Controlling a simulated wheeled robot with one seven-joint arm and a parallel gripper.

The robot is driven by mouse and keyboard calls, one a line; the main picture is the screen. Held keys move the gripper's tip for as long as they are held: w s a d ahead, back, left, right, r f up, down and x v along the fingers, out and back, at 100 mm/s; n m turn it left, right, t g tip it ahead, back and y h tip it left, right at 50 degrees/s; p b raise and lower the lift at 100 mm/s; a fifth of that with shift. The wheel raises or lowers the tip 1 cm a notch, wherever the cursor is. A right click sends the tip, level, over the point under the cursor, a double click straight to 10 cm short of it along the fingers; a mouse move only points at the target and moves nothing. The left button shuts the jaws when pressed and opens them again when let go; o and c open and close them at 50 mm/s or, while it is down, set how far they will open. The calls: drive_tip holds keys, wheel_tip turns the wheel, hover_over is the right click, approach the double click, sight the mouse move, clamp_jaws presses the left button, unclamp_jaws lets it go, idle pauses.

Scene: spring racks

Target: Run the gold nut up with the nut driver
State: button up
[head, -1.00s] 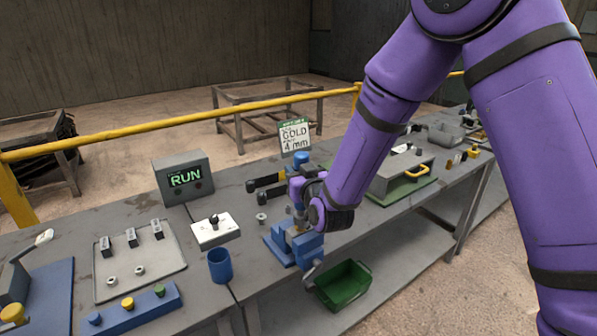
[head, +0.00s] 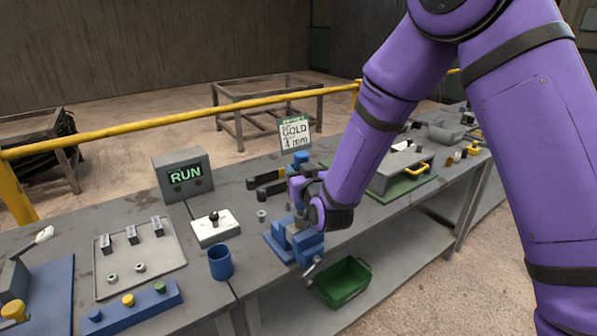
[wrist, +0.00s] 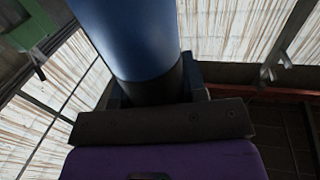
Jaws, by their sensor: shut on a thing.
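My gripper (head: 298,190) is over the blue vise (head: 283,248) at the bench's front edge. It is shut on the nut driver, whose blue handle (head: 301,157) stands upright above the jaws. In the wrist view the blue handle (wrist: 128,35) with its dark lower part fills the middle, against the jaws. The driver's lower end and the gold nut are hidden or too small to make out, so I cannot tell whether they touch. A sign (head: 294,134) behind reads GOLD with a size in mm.
A grey box (head: 184,176) shows RUN. A white switch plate (head: 215,228), a blue cup (head: 220,262) and a tray (head: 140,282) with nuts lie left. A green bin (head: 343,283) sits below the bench edge. Black-ended clamps (head: 266,178) stand close behind my gripper.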

drive_tip(key=shift+f, duration=0.35)
idle(0.8)
drive_tip(key=shift+r, duration=3.6)
